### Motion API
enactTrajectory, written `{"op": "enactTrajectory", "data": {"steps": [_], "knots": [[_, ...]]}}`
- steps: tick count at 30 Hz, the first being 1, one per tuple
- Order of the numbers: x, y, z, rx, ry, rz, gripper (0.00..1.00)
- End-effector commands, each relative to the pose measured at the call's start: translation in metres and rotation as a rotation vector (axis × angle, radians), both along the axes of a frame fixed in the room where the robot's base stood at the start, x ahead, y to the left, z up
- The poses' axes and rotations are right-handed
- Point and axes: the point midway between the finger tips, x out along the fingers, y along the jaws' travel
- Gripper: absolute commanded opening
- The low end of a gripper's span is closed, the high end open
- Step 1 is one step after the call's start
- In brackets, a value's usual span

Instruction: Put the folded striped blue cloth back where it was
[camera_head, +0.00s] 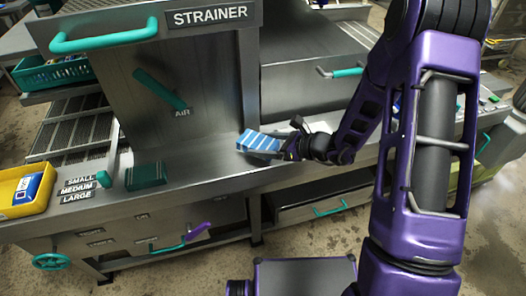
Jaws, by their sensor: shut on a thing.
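The folded striped blue cloth (258,141) is blue with pale stripes. It is at the middle of the picture, over the steel counter, just right of the panel marked AIR. My gripper (283,149) is at its right side and is shut on it. My purple arm reaches in from the right. The fingertips are small and partly hidden by the cloth and the wrist. I cannot tell whether the cloth touches the counter.
A yellow tray (14,208) stands at the counter's left end, near labels SMALL, MEDIUM and LARGE (77,189). A dark green block (146,176) sits on the counter (195,178). A STRAINER housing with a teal handle (104,40) rises behind.

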Motion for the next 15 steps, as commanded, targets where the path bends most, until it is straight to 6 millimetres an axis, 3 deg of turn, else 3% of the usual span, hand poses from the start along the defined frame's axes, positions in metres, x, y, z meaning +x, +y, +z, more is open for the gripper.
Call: {"op": "enactTrajectory", "data": {"steps": [5,15], "knots": [[0.000,0.000,-0.027,0.002,0.003,-0.002,0.27],[0.000,0.000,-0.030,0.000,0.001,0.000,0.27]]}}
